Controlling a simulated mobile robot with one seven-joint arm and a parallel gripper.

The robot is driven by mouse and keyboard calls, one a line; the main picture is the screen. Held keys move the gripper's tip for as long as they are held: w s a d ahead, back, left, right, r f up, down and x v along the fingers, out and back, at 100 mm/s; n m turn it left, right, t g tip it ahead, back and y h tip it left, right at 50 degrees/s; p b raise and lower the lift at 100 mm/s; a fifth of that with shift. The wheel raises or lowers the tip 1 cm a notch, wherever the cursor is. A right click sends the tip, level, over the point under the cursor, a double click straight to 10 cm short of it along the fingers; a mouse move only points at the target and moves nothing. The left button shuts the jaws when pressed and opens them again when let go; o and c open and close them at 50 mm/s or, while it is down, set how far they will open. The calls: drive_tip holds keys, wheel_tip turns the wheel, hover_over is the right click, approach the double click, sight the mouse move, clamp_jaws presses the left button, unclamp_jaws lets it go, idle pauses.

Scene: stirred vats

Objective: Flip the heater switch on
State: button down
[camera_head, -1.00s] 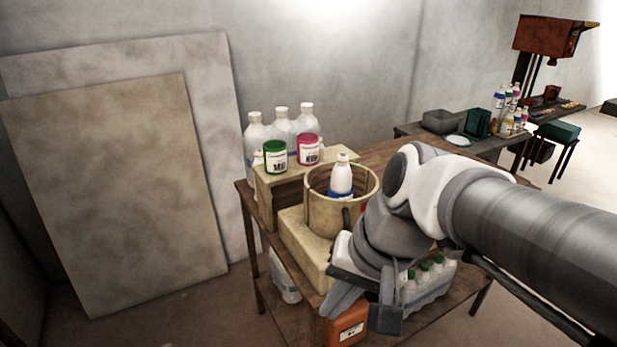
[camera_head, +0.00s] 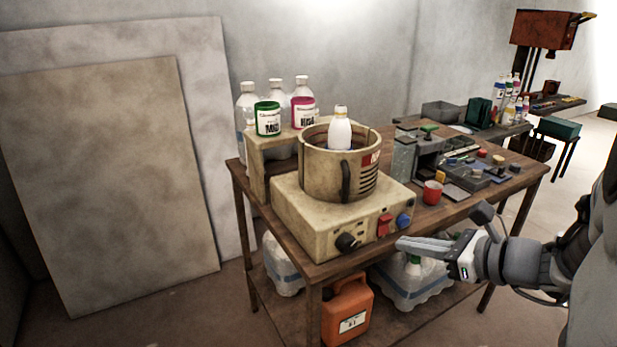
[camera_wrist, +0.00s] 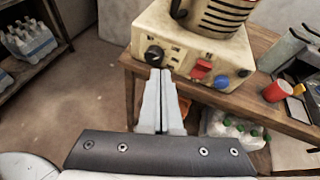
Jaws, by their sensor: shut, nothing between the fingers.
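The heater is a cream box (camera_head: 315,225) on the wooden table, with a round vat (camera_head: 335,180) on top and a white bottle (camera_head: 340,130) standing in the vat. Its front panel carries a black knob (camera_head: 347,242), a red switch (camera_head: 384,224) and a blue button (camera_head: 403,220). The wrist view shows the knob (camera_wrist: 155,55), red switch (camera_wrist: 201,70) and blue button (camera_wrist: 221,82) too. I cannot tell whether the switch is on or off. My gripper (camera_head: 402,243) is shut and empty, in front of the panel. In the wrist view my fingertips (camera_wrist: 160,72) appear just below the knob, left of the switch.
A red cup (camera_head: 432,192) and a cluttered kit of small parts (camera_head: 465,165) stand right of the heater. Bottles and two labelled jars (camera_head: 268,118) stand on a shelf behind it. An orange canister (camera_head: 347,312) and wrapped bottles (camera_head: 410,285) are below. Floor in front is clear.

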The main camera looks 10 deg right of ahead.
drive_tip(key=s+d+f+m+t+h+b, duration=0.1)
drive_tip(key=d+f+m+h, duration=0.1)
drive_tip(key=d, duration=0.5)
drive_tip(key=shift+s+f+m+t+h+b, duration=0.35)
drive_tip(key=shift+f+m, duration=0.25)
drive_tip(key=shift+m, duration=0.4)
drive_tip(key=shift+w, duration=0.15)
drive_tip(key=b, duration=0.3)
approach(384, 222)
wheel_tip(384, 222, down, 5)
drive_tip(key=w, duration=0.2)
drive_tip(key=w+r, duration=0.1)
drive_tip(key=w+a+r, duration=0.1)
drive_tip(key=shift+w+a+b, duration=0.2)
drive_tip(key=shift+w+b, duration=0.1)
drive_tip(key=shift+w+a+r, duration=0.1)
drive_tip(key=shift+w+r, duration=0.15)
drive_tip(key=shift+w, duration=0.15)
drive_tip(key=shift+r, duration=0.1)
